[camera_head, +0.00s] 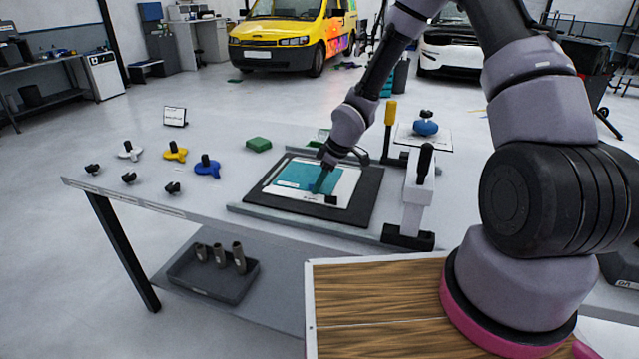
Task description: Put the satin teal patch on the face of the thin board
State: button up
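A satin teal patch (292,176) lies flat over the upper left part of a thin white-faced board (343,189). White shows along the board's right and lower edges. The board rests on a larger black base plate (371,191) on the table. My gripper (321,182) reaches down over the right part of the teal area. A dark teal shape shows at its tip, but I cannot tell whether it is a held piece or part of the patch. The fingers are too small to read, and my wrist hides part of the board's far edge.
A clamp with a black handle (424,163) stands right of the plate; a yellow-handled tool (389,118) stands behind. A wooden surface (375,315) is in front.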

jog(key=shift+r, duration=0.15)
jog(key=v, duration=1.2)
